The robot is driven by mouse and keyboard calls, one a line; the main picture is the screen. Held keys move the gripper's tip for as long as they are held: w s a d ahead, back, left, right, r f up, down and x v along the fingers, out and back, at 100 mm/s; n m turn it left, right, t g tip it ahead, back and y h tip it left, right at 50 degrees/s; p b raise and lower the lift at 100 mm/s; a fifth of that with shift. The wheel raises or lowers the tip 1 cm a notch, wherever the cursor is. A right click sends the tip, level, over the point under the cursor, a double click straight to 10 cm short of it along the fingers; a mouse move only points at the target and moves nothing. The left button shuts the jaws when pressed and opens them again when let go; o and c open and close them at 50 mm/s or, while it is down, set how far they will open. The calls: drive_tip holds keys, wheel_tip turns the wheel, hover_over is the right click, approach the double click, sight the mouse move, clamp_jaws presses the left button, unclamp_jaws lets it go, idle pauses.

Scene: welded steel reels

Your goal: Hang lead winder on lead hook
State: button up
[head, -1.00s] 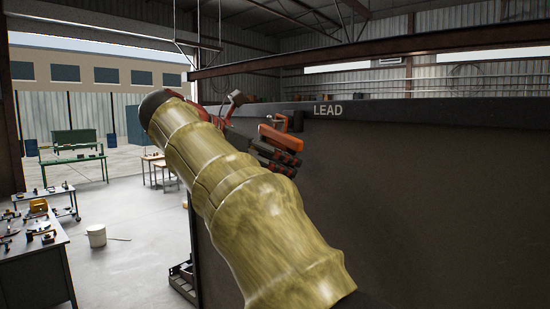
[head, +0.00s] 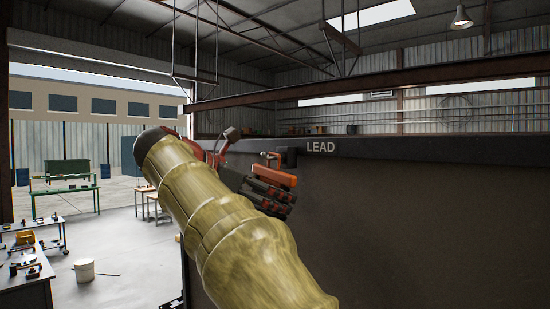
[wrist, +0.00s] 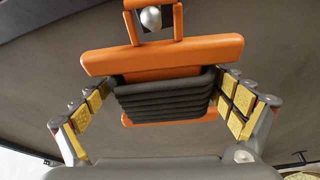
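The lead winder (wrist: 165,57) is an orange frame wound with dark grey lead. In the wrist view it hangs between the two fingers of my gripper (wrist: 165,98), whose yellow pads meet the wound lead on both sides. A silver ball end (wrist: 151,18) shows inside the winder's top loop; whether the loop bears on it is unclear. In the head view the winder (head: 275,174) is beside the dark lead hook mount (head: 290,157), left of the LEAD label (head: 320,147). My gripper (head: 262,192) is partly hidden behind my sleeved arm.
A large dark panel (head: 430,220) fills the right side, close to my arm.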

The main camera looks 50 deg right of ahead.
drive_tip(key=shift+o, duration=0.3)
drive_tip(key=shift+w+f, duration=0.1)
drive_tip(key=shift+f, duration=0.05)
drive_tip(key=v, duration=1.2)
